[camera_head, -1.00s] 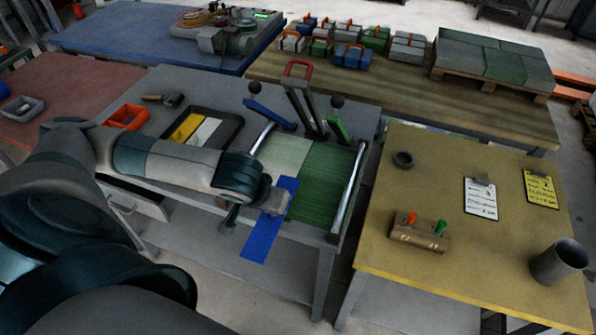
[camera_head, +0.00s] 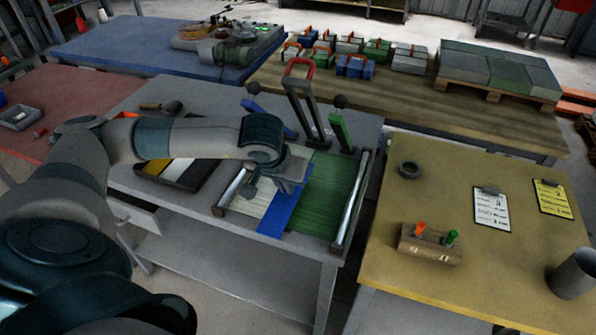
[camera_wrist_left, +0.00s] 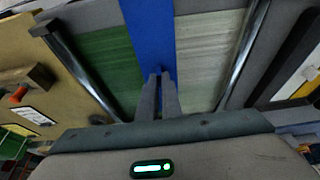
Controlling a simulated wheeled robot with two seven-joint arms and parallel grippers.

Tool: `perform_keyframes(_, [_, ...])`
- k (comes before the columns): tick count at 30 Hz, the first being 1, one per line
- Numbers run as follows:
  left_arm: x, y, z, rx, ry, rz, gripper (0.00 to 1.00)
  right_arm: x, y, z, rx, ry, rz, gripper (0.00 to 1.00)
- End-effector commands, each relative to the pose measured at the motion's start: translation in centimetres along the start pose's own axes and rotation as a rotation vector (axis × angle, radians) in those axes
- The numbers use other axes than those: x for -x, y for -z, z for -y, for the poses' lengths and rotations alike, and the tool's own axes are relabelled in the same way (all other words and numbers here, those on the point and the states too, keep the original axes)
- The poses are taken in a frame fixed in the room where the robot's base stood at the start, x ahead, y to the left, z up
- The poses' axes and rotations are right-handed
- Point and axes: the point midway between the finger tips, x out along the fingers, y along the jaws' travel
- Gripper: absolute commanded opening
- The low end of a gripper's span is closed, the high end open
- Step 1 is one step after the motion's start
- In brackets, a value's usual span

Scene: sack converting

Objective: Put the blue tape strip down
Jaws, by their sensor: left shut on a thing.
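My left gripper (camera_head: 289,182) is shut on one part of the blue tape strip (camera_head: 273,220). The strip lies lengthwise over the line between a pale sheet (camera_head: 250,203) and a green sheet (camera_head: 338,188). These sheets lie side by side between two metal rails (camera_head: 350,205) on the grey bench. In the left wrist view the two fingers (camera_wrist_left: 160,92) pinch the strip (camera_wrist_left: 150,35), with green on its left and pale on its right. I cannot tell whether the strip touches the sheets. My right gripper is not in view.
A red-handled lever (camera_head: 300,68), a blue clamp arm (camera_head: 275,120) and a green clamp arm (camera_head: 339,128) stand behind the sheets. A dark tray (camera_head: 192,177) is on their left. The yellow table (camera_head: 400,225) on the right holds a wooden block (camera_head: 430,243) and two clipboards.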

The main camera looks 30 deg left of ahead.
Motion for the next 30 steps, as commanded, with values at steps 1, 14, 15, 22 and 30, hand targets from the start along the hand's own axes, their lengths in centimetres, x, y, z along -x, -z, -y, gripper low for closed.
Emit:
perform_keyframes(1, [-0.1,0.9,-0.1,0.002,0.0,0.001,0.0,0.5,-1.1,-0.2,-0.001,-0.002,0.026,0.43])
perform_keyframes(14, [-2.9,7.3,-0.1,0.001,0.0,0.0,0.0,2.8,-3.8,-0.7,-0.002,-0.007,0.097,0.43])
perform_keyframes(15, [-3.0,7.5,-0.1,0.0,0.0,0.0,0.0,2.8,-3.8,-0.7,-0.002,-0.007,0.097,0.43])
perform_keyframes(22, [-3.2,7.6,-0.1,-0.001,0.0,0.0,0.0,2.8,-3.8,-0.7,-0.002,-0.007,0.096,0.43])
perform_keyframes(30, [-3.8,7.3,-0.1,0.0,0.0,0.002,0.0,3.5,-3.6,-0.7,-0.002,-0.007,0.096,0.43])
